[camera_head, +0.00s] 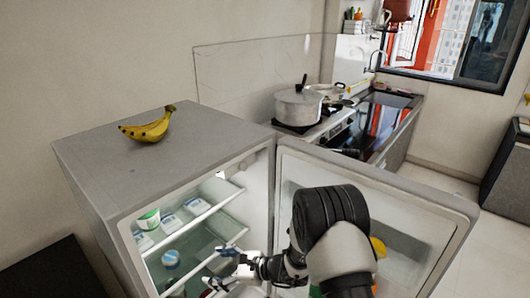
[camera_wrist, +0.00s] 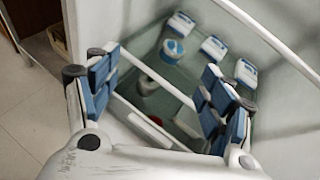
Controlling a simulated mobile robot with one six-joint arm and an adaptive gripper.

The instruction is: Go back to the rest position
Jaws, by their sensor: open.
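My gripper (camera_head: 226,268) is at the opening of the fridge (camera_head: 165,165), in front of its shelves. In the wrist view my gripper (camera_wrist: 158,85) has its blue-padded fingers spread wide, with nothing held between them. My arm reaches across the inside of the open fridge door (camera_head: 425,205) and hides part of it. The wrist view looks down into the fridge, past a shelf edge.
Several small tubs, such as a blue-and-white one (camera_head: 171,259), stand on the fridge shelves. Bananas (camera_head: 149,128) lie on the fridge top. A yellow thing (camera_head: 378,247) shows in the door. A pot (camera_head: 298,106) stands on the stove behind. Floor (camera_head: 500,250) is clear at right.

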